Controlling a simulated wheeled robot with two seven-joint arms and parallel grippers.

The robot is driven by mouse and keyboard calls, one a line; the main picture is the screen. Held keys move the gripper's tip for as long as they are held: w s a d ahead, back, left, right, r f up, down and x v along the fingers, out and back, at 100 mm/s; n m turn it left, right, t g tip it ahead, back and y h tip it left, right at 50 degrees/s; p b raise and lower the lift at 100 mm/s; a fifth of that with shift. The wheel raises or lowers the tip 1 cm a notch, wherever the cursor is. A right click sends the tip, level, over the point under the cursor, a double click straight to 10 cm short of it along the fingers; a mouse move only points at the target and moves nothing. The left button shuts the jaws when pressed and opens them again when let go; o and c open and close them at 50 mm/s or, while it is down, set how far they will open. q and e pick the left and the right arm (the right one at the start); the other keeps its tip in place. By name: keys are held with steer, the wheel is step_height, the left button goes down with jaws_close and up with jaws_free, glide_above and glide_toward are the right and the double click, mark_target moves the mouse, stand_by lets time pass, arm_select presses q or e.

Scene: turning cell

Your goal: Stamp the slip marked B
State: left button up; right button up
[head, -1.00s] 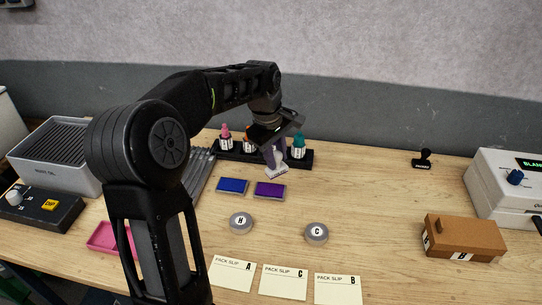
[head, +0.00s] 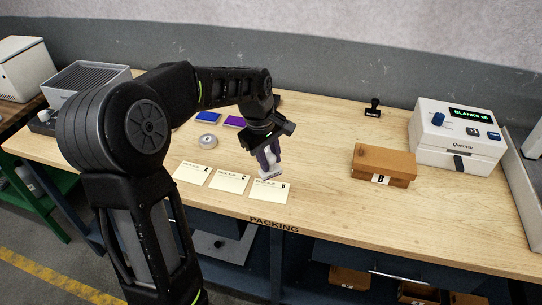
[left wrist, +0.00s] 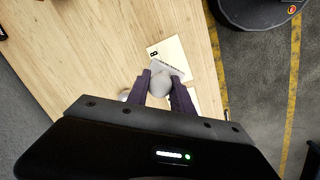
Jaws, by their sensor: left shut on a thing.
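Three pack slips lie in a row near the front edge: slip A (head: 191,173), slip C (head: 229,182) and slip B (head: 265,193). My left gripper (head: 268,150) is shut on a pale stamp (head: 269,172) with a light base, held roughly upright at the far edge of slip B. The left wrist view shows the stamp's round grey knob (left wrist: 160,84) between the fingers and slip B (left wrist: 168,48) beside it. Whether the stamp touches the paper I cannot tell. A blue ink pad (head: 208,114) and a purple ink pad (head: 234,122) lie farther back.
A round tin (head: 208,142) stands behind the slips. A brown box (head: 383,165) marked B and a white machine (head: 457,138) reading BLANKS stand right. A black stamp (head: 373,108) stands at the back. The wood between slip B and the brown box is clear.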

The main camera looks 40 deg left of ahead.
mark_target(269, 174)
arm_select(q)
steer(key=shift+w+a+f, duration=0.1)
steer(key=shift+a, duration=0.2)
steer(key=shift+d, duration=0.1)
arm_select(e)
steer(key=shift+w+a, duration=0.1)
steer(key=shift+a, duration=0.05)
arm_select(q)
steer(key=shift+d, duration=0.1)
arm_select(e)
steer(key=shift+f, duration=0.1)
